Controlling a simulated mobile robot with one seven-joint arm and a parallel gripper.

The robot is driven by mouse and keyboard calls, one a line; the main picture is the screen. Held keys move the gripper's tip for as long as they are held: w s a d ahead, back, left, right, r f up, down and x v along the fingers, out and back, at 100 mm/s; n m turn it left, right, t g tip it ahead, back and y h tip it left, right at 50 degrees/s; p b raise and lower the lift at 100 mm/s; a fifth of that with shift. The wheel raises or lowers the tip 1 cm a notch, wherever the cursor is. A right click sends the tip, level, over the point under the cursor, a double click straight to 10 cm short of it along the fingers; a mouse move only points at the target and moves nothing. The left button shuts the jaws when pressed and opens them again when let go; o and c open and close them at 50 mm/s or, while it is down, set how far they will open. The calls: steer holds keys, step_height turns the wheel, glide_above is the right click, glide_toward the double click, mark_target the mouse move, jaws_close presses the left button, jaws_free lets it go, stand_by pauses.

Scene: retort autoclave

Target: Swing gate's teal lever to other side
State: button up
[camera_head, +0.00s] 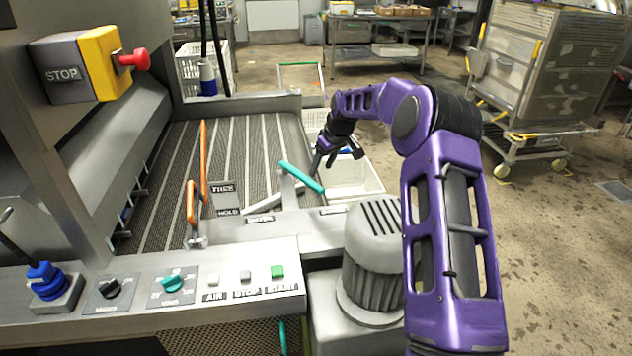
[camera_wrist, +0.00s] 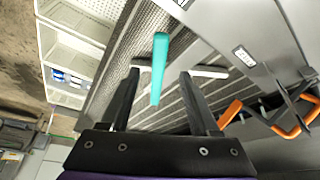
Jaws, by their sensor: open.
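The teal lever (camera_head: 301,177) stands over the right side of the conveyor, on a grey post by the gate's pale metal bar (camera_head: 268,202). In the head view it slants down to the right. My gripper (camera_head: 323,165) is at the lever's right, over the conveyor edge and close to the lever. In the wrist view the teal lever (camera_wrist: 159,68) lies between the two dark fingers of my open gripper (camera_wrist: 158,75), with space on both sides. I cannot tell its exact depth between them. The pale gate bar (camera_wrist: 208,72) shows behind the right finger.
An orange handle (camera_head: 191,202) and a tall orange bar (camera_head: 204,160) stand left of the lever. A grey motor (camera_head: 374,255) stands in front at the right. A white crate (camera_head: 352,178) is beyond the conveyor's right edge. A control panel (camera_head: 150,290) fills the front.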

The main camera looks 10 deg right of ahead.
mark_target(315, 184)
steer(key=x, duration=0.7)
steer(key=shift+w+f, duration=0.15)
steer(key=shift+f, duration=0.15)
jaws_close()
stand_by(1.0)
